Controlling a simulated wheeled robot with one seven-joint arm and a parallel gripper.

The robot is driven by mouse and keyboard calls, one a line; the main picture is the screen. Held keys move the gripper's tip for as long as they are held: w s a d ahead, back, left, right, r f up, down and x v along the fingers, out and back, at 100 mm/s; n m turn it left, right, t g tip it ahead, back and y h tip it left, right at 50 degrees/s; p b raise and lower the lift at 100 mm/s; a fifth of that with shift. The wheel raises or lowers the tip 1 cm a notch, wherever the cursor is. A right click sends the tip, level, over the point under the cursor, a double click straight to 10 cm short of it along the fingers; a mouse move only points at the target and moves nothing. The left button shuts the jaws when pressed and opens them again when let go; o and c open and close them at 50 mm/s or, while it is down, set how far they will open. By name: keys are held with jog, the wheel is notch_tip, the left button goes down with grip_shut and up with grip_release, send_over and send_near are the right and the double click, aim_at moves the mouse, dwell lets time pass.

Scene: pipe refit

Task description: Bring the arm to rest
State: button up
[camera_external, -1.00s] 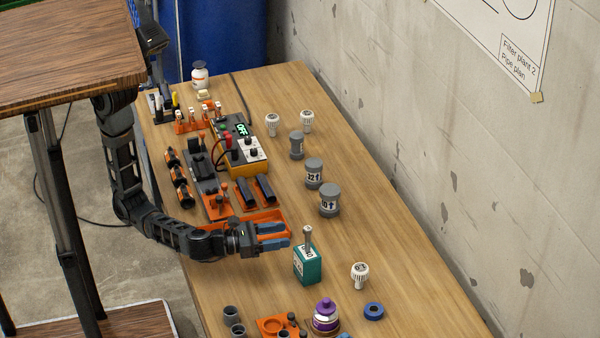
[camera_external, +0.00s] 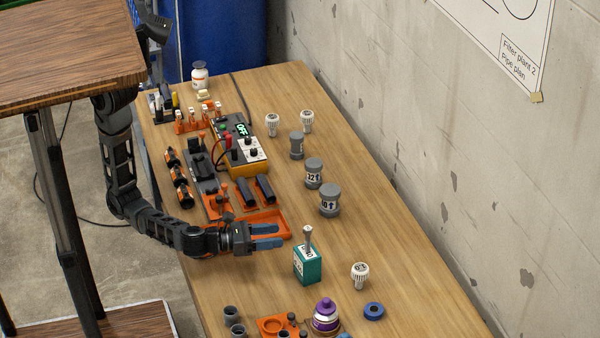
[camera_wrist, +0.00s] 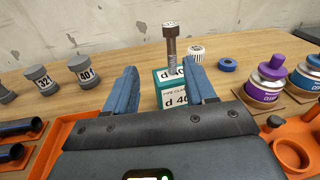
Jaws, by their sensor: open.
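My gripper (camera_external: 267,236) is open and empty, held above the workbench near the front corner of the orange tray. Its two blue fingers point to the right. In the wrist view my gripper (camera_wrist: 160,92) shows both fingers apart. A teal box (camera_external: 307,265) with a grey post standing up from it is just beyond the fingertips, apart from them. The teal box also shows in the wrist view (camera_wrist: 174,98), partly hidden by the right finger.
Grey pipe fittings (camera_external: 330,201) stand along the wall side. A white ribbed cap (camera_external: 359,275), a blue ring (camera_external: 373,311) and a purple-capped bottle (camera_external: 325,316) are at the near end. An orange tray (camera_external: 284,226) lies behind my gripper. The bench's right side is mostly clear.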

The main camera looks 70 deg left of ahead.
jog(key=s+a+f+n+g+p, duration=0.1)
jog(key=s+a+f+n, duration=0.1)
jog(key=a+n, duration=0.2)
jog(key=s+a+f+n+g+p, duration=0.1)
jog(key=a+n, duration=0.3)
jog(key=a, duration=0.5)
jog(key=s+a+f+n+g+h+p, duration=0.1)
jog(key=s+a+f+n+g+p, duration=0.1)
jog(key=a, duration=0.5)
jog(key=shift+s+f+n, duration=0.35)
jog(key=shift+s+n, duration=0.2)
jog(key=shift+n, duration=0.2)
jog(key=shift+s+f+n, duration=0.3)
jog(key=shift+s+n, duration=0.25)
jog(key=shift+n, duration=0.2)
jog(key=s+a+r+n+y+p, duration=0.1)
jog(key=s+a+r+n+p, duration=0.1)
jog(key=s+a+r+n, duration=0.4)
jog(key=s+a+r+n+t+y+p, duration=0.1)
jog(key=s+a+r+n, duration=0.5)
jog(key=n, duration=1)
notch_tip(320, 180, up, 3)
jog(key=s+y+p, duration=0.1)
jog(key=s, duration=0.1)
jog(key=shift+s+a+r+n+t+p, duration=0.2)
jog(key=shift+s+n+t+p, duration=0.1)
jog(key=shift+s+p, duration=0.1)
